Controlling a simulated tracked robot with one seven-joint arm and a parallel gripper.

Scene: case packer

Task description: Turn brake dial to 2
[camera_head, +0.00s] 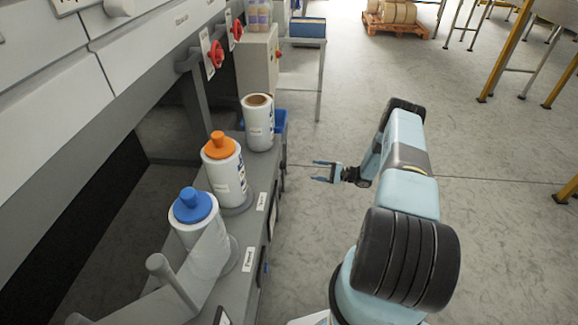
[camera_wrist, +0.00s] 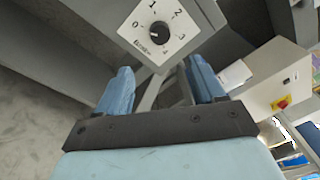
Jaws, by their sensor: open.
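The brake dial (camera_wrist: 160,33) is a round black knob on a white square plate numbered 0 to 4, at the top of the wrist view. The plate looks tilted there. A small light mark shows on the knob, but I cannot tell surely which number it points to. My gripper (camera_wrist: 162,78) is open and empty, its two blue fingers below the plate in the picture and apart from the knob. In the head view my gripper (camera_head: 322,172) hangs over the floor, right of the grey bench with the rolls. I cannot make out the dial's face there.
Film rolls with a blue cap (camera_head: 192,206), an orange cap (camera_head: 219,146) and no cap (camera_head: 258,122) stand on the grey bench. Two red knobs (camera_head: 216,54) (camera_head: 237,30) are beyond. A cabinet (camera_wrist: 270,75) stands right in the wrist view. Floor right of the bench is open.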

